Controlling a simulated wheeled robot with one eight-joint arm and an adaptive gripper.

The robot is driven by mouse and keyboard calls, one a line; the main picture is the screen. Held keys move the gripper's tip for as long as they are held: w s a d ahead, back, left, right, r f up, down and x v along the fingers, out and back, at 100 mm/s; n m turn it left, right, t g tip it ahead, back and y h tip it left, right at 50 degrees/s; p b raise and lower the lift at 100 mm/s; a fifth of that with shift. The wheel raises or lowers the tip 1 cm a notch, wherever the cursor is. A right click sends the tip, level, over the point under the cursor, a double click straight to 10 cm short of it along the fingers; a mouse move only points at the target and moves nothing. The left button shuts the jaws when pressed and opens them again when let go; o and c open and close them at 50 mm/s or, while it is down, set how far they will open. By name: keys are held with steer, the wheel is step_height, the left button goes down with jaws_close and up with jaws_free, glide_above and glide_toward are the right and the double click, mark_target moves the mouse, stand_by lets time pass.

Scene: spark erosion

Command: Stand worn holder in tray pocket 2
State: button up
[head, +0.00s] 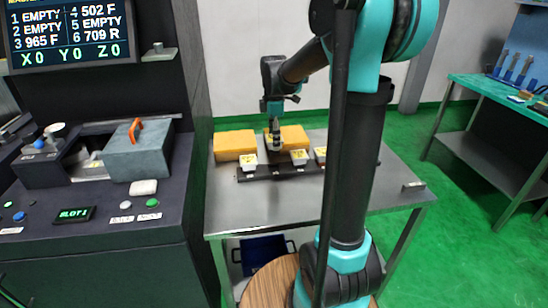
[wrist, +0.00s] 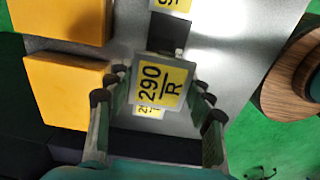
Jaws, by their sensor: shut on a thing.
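My gripper (head: 275,122) is shut on a holder (wrist: 162,85) whose yellow label reads 290 R; the label faces the wrist camera between the fingers (wrist: 158,98). In the head view, the gripper hangs over the dark tray (head: 282,172), above the gap between a white block with a yellow label at the left (head: 248,163) and another in the middle (head: 299,158). Part of a smaller yellow label (wrist: 148,112) shows just below the held holder in the wrist view. The held holder hides what lies under it, and I cannot tell whether it touches the tray.
Two yellow-orange blocks (head: 235,145) (head: 291,138) stand behind the tray on the metal table (head: 375,185). A third labelled white block (head: 320,155) is partly behind my arm. The dark machine (head: 100,225) is at the left. The table's right part is mostly clear.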

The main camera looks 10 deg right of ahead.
steer(key=shift+f, duration=3.95)
steer(key=shift+f, duration=0.1)
steer(key=o, duration=1.4)
steer(key=shift+o, duration=0.2)
step_height(320, 180, up, 12)
steer(key=shift+r, duration=0.15)
